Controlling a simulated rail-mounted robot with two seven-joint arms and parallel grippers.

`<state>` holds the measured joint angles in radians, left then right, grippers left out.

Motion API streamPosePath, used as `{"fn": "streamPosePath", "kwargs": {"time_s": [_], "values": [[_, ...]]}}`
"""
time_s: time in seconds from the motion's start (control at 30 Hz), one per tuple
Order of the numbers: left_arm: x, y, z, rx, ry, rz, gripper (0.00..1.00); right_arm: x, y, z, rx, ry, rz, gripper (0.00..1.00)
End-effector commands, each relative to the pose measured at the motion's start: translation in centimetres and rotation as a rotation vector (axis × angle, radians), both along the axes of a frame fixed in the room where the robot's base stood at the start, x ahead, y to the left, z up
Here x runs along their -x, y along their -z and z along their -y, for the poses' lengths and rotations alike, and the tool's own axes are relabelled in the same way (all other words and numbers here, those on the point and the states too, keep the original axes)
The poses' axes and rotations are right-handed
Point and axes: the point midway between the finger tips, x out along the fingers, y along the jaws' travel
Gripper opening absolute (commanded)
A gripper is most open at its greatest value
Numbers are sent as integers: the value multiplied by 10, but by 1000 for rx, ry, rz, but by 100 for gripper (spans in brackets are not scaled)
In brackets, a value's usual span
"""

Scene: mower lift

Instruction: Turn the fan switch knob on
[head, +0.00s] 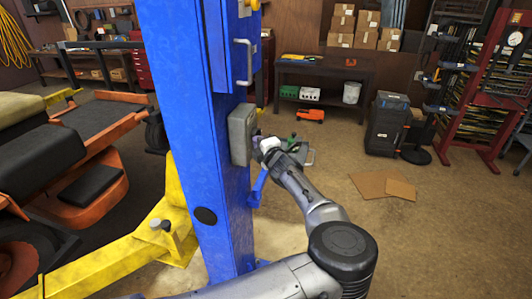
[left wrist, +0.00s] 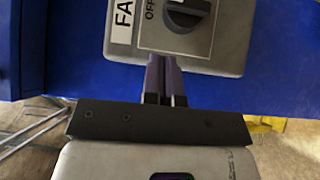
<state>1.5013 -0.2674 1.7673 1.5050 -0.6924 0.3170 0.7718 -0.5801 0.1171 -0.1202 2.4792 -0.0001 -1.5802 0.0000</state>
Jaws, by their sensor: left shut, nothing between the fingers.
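The fan switch is a grey box (head: 240,134) on the side of a blue lift column (head: 190,90). In the left wrist view its black knob (left wrist: 187,14) is cut off by the top edge, beside a partly seen "OFF" mark and a white label (left wrist: 123,22) reading "FA". The knob's full setting cannot be read. My left gripper (head: 258,141) is beside the box. In the left wrist view its fingers (left wrist: 165,60) are together and empty, with tips at the box's lower edge, short of the knob. Whether they touch the box is unclear.
A grey handle (head: 243,62) sticks out from the column above the box. Yellow lift arms (head: 170,225) and an orange mower (head: 95,185) are at left. The floor right of the column is mostly clear.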

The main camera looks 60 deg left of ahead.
Motion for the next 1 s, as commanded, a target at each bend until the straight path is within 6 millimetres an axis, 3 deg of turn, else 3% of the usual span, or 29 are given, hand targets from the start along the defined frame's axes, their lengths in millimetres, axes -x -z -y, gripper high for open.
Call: {"fn": "streamPosePath", "kwargs": {"time_s": [0.07,0.33,1.0], "values": [[-1,-2,-16,1,-2,0,0,0,-6,-1,-2,1,3,43],[-23,0,-31,3,1,0,0,0,-11,-1,-3,1,3,43],[-31,0,-37,2,1,-1,0,0,-12,2,8,-5,1,43]]}}
